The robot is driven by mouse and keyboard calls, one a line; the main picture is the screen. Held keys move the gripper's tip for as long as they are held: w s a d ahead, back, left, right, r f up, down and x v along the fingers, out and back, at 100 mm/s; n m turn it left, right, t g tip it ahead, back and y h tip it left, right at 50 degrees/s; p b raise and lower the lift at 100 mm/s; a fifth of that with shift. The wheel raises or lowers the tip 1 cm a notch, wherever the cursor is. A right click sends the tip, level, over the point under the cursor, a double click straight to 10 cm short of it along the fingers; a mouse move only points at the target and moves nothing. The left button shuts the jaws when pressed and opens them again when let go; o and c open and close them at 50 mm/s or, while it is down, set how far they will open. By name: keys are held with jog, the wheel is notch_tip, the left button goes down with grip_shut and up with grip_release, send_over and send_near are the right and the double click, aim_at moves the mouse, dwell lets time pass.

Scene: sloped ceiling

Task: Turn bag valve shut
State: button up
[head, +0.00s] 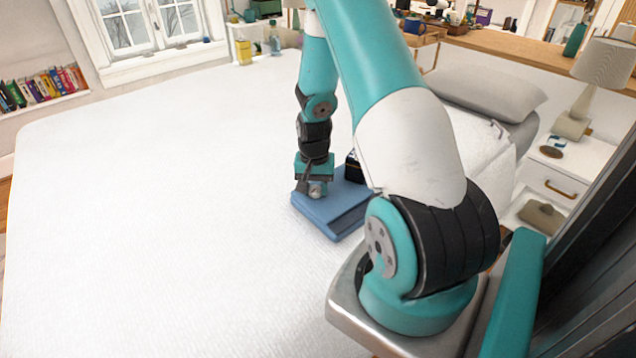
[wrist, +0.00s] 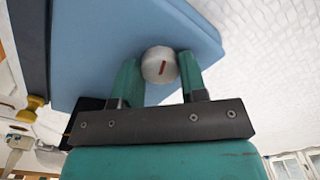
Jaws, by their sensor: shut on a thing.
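A blue bag (head: 330,213) lies flat on the white bed, and it fills the upper middle of the wrist view (wrist: 100,45). A round grey-white valve knob (wrist: 159,64) with a short red mark sits near one edge of the bag. The knob also shows small in the head view (head: 316,189). My gripper (head: 311,183) points down at the bag, and its two teal fingers are closed on the sides of the knob in the wrist view (wrist: 160,75). The red mark runs nearly upright in the wrist view.
A dark item (head: 354,167) stands at the bag's far side, partly behind my arm. A yellow-brown knob-like thing (wrist: 31,109) shows at the left in the wrist view. A grey pillow (head: 490,97) and a nightstand with a lamp (head: 600,65) are at the right. The bed's left side (head: 150,200) is clear.

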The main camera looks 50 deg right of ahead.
aim_at(316, 188)
jog(key=shift+s+d+m+p, duration=0.1)
jog(key=shift+m+p, duration=0.2)
jog(key=shift+m, duration=2)
jog(key=o, duration=0.9)
jog(key=shift+r, duration=0.1)
notch_tip(316, 188, up, 17)
jog(key=shift+r, duration=0.15)
